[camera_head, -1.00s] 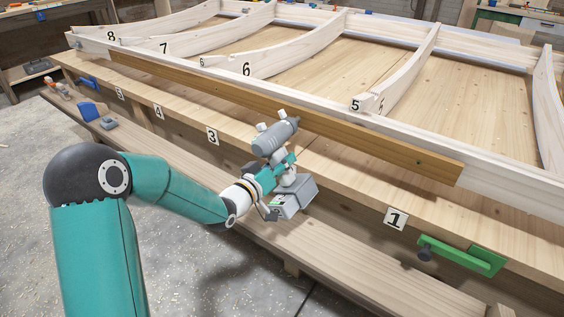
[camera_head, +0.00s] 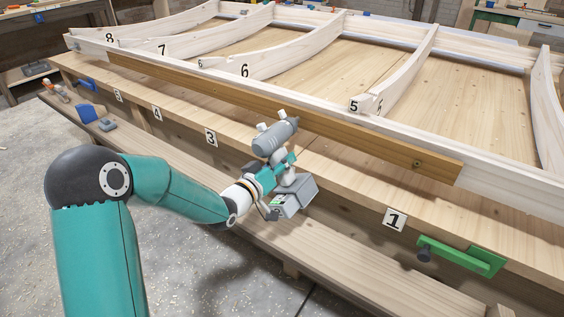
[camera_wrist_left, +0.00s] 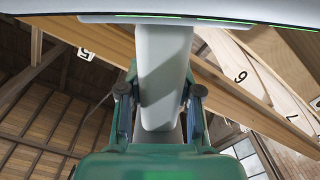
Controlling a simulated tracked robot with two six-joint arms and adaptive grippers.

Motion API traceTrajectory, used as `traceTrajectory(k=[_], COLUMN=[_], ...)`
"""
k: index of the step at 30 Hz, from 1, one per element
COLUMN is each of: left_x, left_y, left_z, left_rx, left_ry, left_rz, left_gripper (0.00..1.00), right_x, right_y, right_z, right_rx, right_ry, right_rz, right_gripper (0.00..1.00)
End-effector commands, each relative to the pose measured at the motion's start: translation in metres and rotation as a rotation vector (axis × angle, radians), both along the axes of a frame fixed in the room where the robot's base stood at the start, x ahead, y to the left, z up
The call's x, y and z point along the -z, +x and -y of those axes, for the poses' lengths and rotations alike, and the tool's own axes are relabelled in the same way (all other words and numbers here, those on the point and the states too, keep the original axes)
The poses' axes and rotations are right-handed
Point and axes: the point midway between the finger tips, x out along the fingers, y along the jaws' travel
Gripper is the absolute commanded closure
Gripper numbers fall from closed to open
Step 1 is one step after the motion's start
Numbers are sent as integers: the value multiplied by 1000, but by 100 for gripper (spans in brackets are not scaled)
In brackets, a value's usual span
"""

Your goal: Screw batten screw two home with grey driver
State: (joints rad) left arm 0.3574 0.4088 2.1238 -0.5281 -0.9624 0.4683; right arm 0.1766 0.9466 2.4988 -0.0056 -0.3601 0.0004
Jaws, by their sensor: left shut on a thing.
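The grey driver (camera_head: 275,140) is in my left gripper (camera_head: 283,172), above the front edge of the workbench. Its body tilts, with the nose up and right and the boxy battery base low. In the left wrist view, both fingers (camera_wrist_left: 160,100) close on the driver's pale grip (camera_wrist_left: 165,55). The brown batten (camera_head: 300,122) lies along the near side of the white frame. A small dark screw (camera_head: 416,164) shows near its right end, well right of the driver and apart from it. I cannot tell its number. My right gripper is not in view.
The white frame (camera_head: 500,122) with curved ribs covers the bench top. A green clamp (camera_head: 460,256) is on the bench front at right. A long lower plank (camera_head: 350,268) runs before the bench.

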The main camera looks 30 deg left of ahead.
Motion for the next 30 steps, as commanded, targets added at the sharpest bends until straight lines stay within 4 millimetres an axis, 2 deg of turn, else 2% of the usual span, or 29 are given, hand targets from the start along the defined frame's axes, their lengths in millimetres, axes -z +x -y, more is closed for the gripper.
traceTrajectory(k=[7,15,21,25,30], left_x=[-4,-3,-3,-3,-3], left_y=[-4,-23,-31,-36,-47], left_z=[-2,-3,-5,-17,-41], left_rx=[-2,-3,-2,-5,-6], left_ry=[1,0,1,2,3], left_rz=[10,9,9,10,9], left_gripper=[100,100,100,100,100], right_x=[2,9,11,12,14], right_y=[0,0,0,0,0], right_z=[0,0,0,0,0], right_rx=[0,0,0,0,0], right_ry=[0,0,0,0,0], right_rz=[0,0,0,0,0], right_gripper=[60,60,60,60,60])
